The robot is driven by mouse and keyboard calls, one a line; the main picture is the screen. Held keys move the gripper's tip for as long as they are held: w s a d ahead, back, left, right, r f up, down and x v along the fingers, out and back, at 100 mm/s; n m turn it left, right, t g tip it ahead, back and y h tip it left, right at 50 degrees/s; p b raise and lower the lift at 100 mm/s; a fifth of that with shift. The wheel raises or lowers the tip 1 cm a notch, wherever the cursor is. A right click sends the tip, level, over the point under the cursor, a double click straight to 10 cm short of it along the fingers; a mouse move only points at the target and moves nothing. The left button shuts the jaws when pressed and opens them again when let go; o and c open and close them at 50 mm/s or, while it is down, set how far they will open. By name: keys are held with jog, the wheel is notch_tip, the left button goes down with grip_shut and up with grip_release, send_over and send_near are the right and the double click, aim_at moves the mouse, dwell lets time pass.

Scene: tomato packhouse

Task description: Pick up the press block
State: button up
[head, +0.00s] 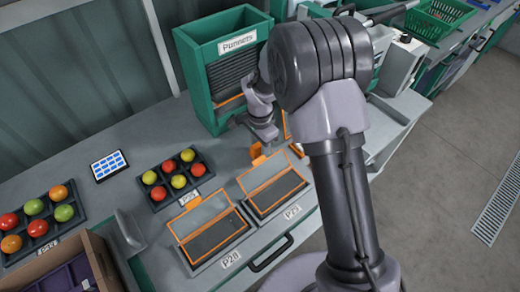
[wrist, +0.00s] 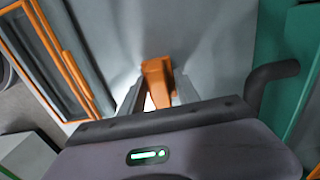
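The orange press block (head: 257,153) is on the grey bench, just in front of the green punnet box. In the wrist view the press block (wrist: 157,78) lies between the tips of my gripper's fingers (wrist: 158,95). A finger is on each side of it, with a light gap showing near the left finger. My gripper (head: 264,133) is open and close to the block in the head view, partly hidden by my arm. The block's lower part is hidden in the wrist view.
A green box labelled Punnets (head: 216,110) stands right behind. Two orange-framed trays (head: 216,256) (head: 303,184) lie at the bench front. A dark tray of tomatoes (head: 157,206) and a blue-screened tablet (head: 96,178) are to the left. Bare bench lies between them and the box.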

grip_shut()
